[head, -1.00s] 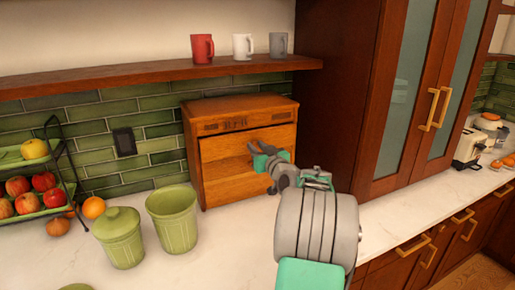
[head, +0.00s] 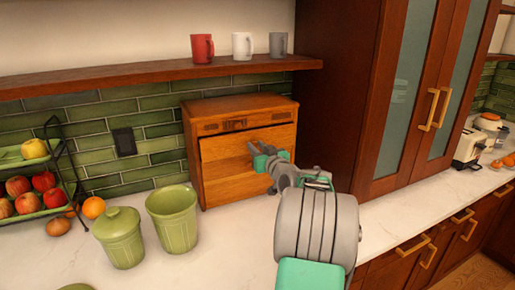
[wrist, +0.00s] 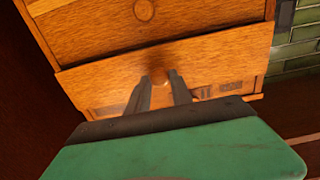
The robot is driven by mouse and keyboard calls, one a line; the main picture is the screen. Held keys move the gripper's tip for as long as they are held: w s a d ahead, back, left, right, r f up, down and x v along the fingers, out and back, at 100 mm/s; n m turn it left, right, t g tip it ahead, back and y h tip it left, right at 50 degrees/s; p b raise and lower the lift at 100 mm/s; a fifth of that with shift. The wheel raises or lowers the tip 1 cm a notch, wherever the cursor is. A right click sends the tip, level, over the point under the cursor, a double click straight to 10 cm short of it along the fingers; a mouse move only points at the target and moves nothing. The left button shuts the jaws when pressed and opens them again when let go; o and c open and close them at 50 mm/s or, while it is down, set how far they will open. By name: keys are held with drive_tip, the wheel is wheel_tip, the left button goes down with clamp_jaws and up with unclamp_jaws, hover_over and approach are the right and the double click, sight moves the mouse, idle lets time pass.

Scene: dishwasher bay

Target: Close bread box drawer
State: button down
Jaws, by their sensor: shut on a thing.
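The wooden bread box (head: 240,103) stands on the counter against the green tiles. Its drawer front (head: 224,172) stands a little out from the box, with a dark gap along its top edge. In the wrist view the drawer front (wrist: 215,62) appears upside down, its edge jutting past the box side. My gripper (head: 251,150) is at the upper middle of this front. In the wrist view the fingers (wrist: 161,82) are close together around a small round knob (wrist: 160,75), partly hidden by them. A second round knob (wrist: 144,10) shows on the panel beyond.
A green open pot (head: 175,222) and a lidded green jar (head: 120,240) stand left of the box. A fruit rack (head: 62,165) is farther left. A tall cabinet (head: 350,90) rises close on the right. Mugs stand on the shelf (head: 150,75) above.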

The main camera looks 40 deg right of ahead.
drive_tip(key=shift+f+b+x, duration=0.2)
drive_tip(key=shift+b+x, duration=0.95)
drive_tip(key=shift+x, duration=0.05)
drive_tip(key=shift+r, duration=0.35)
drive_tip(key=c, duration=1.2)
unclamp_jaws()
drive_tip(key=shift+w+f, duration=0.1)
drive_tip(key=shift+o, duration=0.2)
drive_tip(key=b+v, duration=0.2)
drive_tip(key=v, duration=0.5)
drive_tip(key=shift+s, duration=0.4)
